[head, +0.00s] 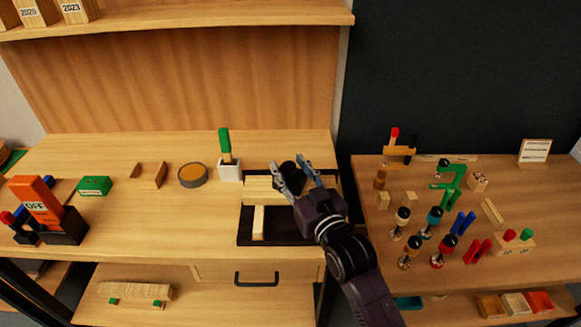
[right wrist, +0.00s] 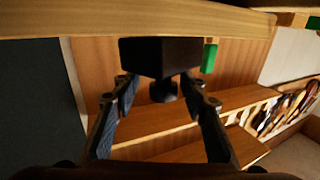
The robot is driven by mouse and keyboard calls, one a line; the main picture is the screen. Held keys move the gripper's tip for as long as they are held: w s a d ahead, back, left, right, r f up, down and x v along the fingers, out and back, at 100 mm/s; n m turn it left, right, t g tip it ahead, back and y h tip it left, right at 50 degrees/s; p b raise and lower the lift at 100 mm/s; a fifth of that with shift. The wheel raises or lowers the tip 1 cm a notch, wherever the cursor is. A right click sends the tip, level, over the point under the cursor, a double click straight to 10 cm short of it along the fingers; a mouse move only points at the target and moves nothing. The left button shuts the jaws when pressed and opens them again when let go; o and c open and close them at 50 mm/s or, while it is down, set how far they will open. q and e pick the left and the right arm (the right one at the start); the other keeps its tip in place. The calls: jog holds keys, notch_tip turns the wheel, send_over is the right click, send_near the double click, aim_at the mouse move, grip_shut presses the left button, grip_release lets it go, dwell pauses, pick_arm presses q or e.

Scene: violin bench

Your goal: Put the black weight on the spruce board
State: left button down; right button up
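The black weight (head: 289,168) is at the back of the dark mat in the head view, partly hidden by my right gripper. In the right wrist view it is a dark block (right wrist: 160,55) with a round knob, its flat face against or very near a pale wood edge (right wrist: 100,24). The pale spruce board (head: 258,187) lies on the dark mat, under or just in front of the weight. My right gripper (head: 295,174) has its fingers spread on both sides of the knob, with gaps visible in the right wrist view (right wrist: 160,92). My left gripper is out of view.
A second pale strip (head: 258,222) lies on the mat (head: 285,230). A white holder (head: 229,171) with a green-handled tool and a round tin (head: 193,176) stand to the left. The right bench (head: 455,195) is crowded with clamps and small parts.

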jog(key=shift+r, duration=0.1)
jog(key=shift+r, duration=0.1)
jog(key=b+v, duration=0.1)
jog(key=v, duration=1.1)
jog(key=shift+w, duration=0.1)
